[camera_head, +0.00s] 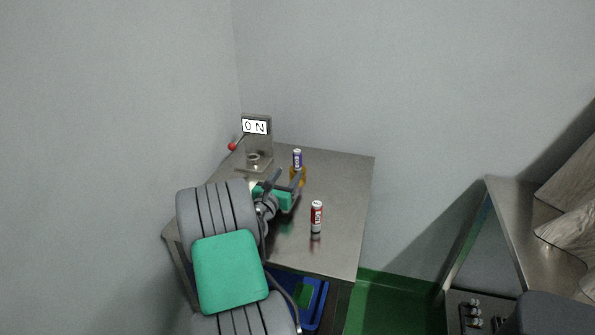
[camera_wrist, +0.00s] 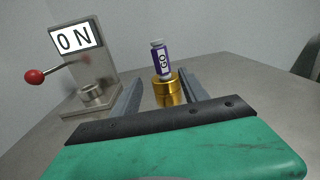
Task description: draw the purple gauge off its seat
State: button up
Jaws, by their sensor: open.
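The purple gauge (camera_wrist: 159,60) is a small cylinder with a white "GO" label and a pale top. It stands upright in a brass seat (camera_wrist: 167,93). In the head view the purple gauge (camera_head: 297,158) stands on the metal table, with its brass seat (camera_head: 298,174) partly behind my gripper. My gripper (camera_head: 288,174) is open and points at the gauge. In the wrist view its two fingers (camera_wrist: 157,92) lie left and right of the brass seat, seemingly short of the gauge. Nothing is between them that I see gripped.
A metal stand with an "ON" sign (camera_wrist: 75,39), a red-knobbed lever (camera_wrist: 36,76) and a steel cup (camera_wrist: 93,95) is at left. A blue bin (camera_head: 313,299) is below the front edge.

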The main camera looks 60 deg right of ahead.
aim_at(296, 164)
jog(key=d, duration=0.7)
jog(key=shift+d+r, duration=0.3)
jog(key=shift+d, duration=0.1)
jog(key=shift+c, duration=0.3)
jog(key=shift+a, duration=0.1)
grip_shut()
